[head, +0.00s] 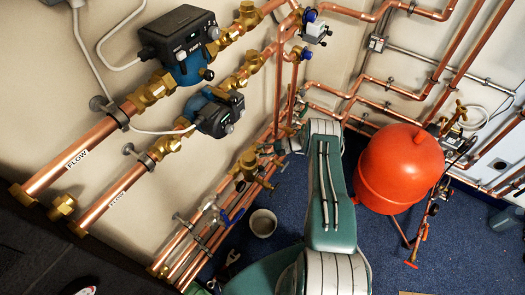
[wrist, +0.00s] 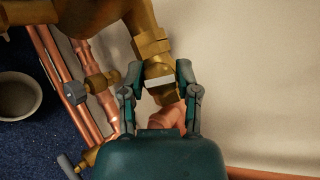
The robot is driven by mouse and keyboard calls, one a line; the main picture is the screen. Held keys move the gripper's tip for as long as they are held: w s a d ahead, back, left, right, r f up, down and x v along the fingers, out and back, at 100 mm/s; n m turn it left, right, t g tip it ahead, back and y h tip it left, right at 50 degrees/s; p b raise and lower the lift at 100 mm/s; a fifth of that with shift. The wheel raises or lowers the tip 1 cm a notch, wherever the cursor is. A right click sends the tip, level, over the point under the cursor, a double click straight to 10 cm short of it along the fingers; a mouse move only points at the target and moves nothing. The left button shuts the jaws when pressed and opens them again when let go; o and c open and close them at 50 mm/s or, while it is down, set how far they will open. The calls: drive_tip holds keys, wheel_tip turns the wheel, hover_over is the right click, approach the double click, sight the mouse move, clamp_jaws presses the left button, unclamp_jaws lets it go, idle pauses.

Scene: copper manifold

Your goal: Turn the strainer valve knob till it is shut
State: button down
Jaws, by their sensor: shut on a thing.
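My gripper (wrist: 158,80) has its two dark fingers on either side of the end of a brass fitting in the wrist view. I take this end to be the strainer valve knob (wrist: 162,97); a pale band crosses it just above. The brass valve body (wrist: 152,45) runs up from it. A copper-coloured round piece (wrist: 168,117) shows between the finger bases and the teal palm. The gripper is shut on the knob. In the head view my green arm hides most of the gripper and the knob, and how far the knob is turned cannot be told.
Copper pipes (head: 190,245) run along the wall beside the arm. Two pumps (head: 180,45) sit upper left. A red tank (head: 400,165) stands close to the arm's right. A pale bucket (head: 263,222) is on the blue floor (head: 300,205).

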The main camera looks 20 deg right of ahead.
drive_tip(key=shift+f+n+g+h, duration=0.1)
drive_tip(key=shift+n+g+h, duration=0.3)
drive_tip(key=shift+n, duration=0.6)
drive_tip(key=shift+s+a+g, duration=0.1)
drive_tip(key=shift+g, duration=0.2)
drive_tip(key=shift+c, duration=1.7)
unclamp_jaws()
drive_tip(key=v, duration=1.2)
